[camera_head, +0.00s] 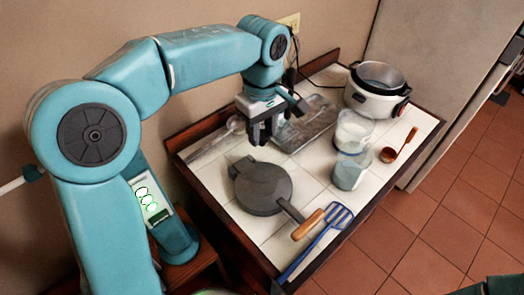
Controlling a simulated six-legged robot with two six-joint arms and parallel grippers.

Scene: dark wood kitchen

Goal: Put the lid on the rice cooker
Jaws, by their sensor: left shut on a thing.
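The rice cooker (374,108), white with a dark rim, stands open at the back right of the tiled counter. Its metal inner pot shows, and no lid lies on it. My left gripper (265,138) points down over the counter, left of the cooker and beside the metal tray. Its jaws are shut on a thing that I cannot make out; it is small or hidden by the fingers. I cannot clearly pick out the lid. My right gripper is not in view.
A dark round press or pan (262,189) with handles lies in front of my left gripper. A metal tray (312,125), two clear containers (354,130) (349,170), a ladle (390,154), a blue spatula (318,240) and a long spoon (208,145) crowd the counter.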

